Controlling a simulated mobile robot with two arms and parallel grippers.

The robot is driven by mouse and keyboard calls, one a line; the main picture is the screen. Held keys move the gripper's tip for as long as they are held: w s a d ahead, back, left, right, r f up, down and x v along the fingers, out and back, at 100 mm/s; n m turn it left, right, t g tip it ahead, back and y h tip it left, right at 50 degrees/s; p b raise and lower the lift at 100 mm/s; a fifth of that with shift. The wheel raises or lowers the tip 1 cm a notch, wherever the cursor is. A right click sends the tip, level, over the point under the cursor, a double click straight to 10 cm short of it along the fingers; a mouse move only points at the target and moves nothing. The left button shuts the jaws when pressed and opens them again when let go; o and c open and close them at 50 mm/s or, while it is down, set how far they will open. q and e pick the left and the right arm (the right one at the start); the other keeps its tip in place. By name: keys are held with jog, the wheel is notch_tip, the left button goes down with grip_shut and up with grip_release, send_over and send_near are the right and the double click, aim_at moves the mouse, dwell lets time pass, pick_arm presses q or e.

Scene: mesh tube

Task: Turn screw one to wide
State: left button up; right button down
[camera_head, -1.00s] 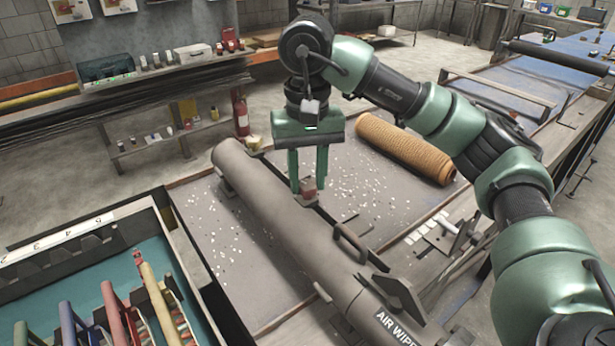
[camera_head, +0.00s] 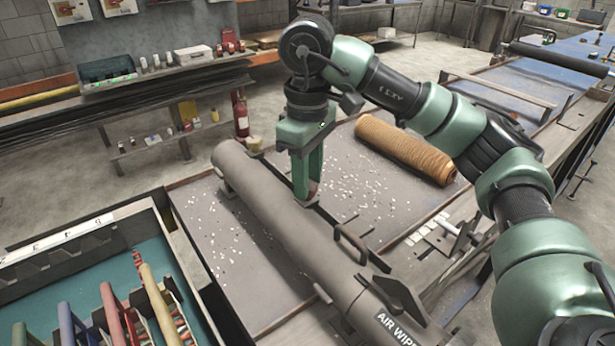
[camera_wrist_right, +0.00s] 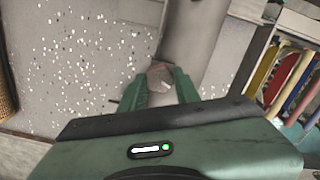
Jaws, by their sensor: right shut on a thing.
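A long grey tube marked "AIR WIPE" (camera_head: 262,202) lies diagonally across the bench. A small reddish screw head (camera_head: 313,190) sits at the tube's side, mostly hidden by my right gripper (camera_head: 307,196). The gripper points down and is shut on the screw head. In the right wrist view the screw head (camera_wrist_right: 160,76) shows between the two green fingers (camera_wrist_right: 159,88), beside the tube (camera_wrist_right: 190,45). No number or "wide" mark is readable on it. My left gripper is in neither view.
An orange mesh roll (camera_head: 405,148) lies behind the tube. A handle (camera_head: 351,243) and a dark bracket (camera_head: 400,296) stick up along the tube near the gripper. A teal-lined crate (camera_head: 100,256) with coloured handles stands at the left. White bits are scattered on the bench.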

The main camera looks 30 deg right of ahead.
jog(key=shift+n, duration=0.5)
jog(key=c, duration=1)
grip_release()
jog(key=shift+c, duration=0.2)
jog(key=shift+r, duration=0.15)
notch_tip(320, 180, up, 8)
jog(key=shift+f+p, duration=0.2)
jog(key=shift+p, duration=0.5)
jog(key=shift+s+f, duration=0.1)
